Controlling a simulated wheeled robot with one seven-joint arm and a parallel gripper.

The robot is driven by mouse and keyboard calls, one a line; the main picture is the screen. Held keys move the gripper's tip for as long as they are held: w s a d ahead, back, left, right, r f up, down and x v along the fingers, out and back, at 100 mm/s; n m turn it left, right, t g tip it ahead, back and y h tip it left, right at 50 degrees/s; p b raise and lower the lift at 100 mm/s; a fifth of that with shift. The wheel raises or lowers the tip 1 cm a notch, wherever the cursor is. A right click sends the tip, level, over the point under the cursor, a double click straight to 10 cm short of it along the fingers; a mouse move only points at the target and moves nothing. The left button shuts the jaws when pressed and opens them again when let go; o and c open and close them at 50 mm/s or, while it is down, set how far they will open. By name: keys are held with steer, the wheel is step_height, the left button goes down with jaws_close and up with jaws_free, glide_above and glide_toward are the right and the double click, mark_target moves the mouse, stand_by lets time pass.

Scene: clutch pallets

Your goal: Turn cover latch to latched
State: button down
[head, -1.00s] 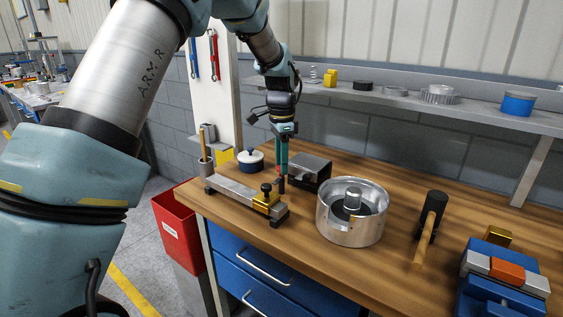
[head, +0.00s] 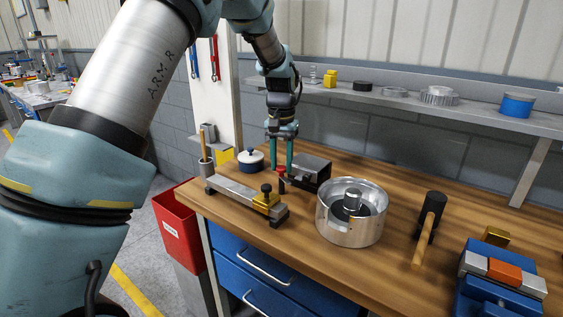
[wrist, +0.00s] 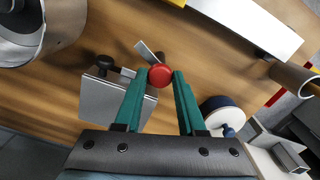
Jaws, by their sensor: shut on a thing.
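The cover latch has a round red knob (head: 281,171), also in the wrist view (wrist: 160,76), above a dark post on the bench. A short grey metal strip (wrist: 148,52) shows beside the knob in the wrist view. A grey box with a dark front (head: 311,168) stands just right of the knob in the head view; its flat grey top shows at left in the wrist view (wrist: 105,98). My gripper (head: 281,170) points down with its two teal fingers on either side of the red knob, shut on it. The latch's underside is hidden.
A metal fixture with a brass block (head: 264,202) lies in front. A round metal housing (head: 351,215) stands to the right, and a blue pot with a white lid (head: 250,159) to the left. A mallet (head: 430,228) and a blue vise (head: 503,277) are farther right.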

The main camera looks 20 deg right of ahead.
steer(key=n, duration=0.5)
steer(key=shift+r+n+p, duration=0.1)
steer(key=shift+n+p, duration=0.2)
steer(key=shift+p, duration=0.1)
steer(key=shift+n+p, duration=0.4)
steer(key=shift+n, duration=1.9)
steer(key=c, duration=0.5)
jaws_free()
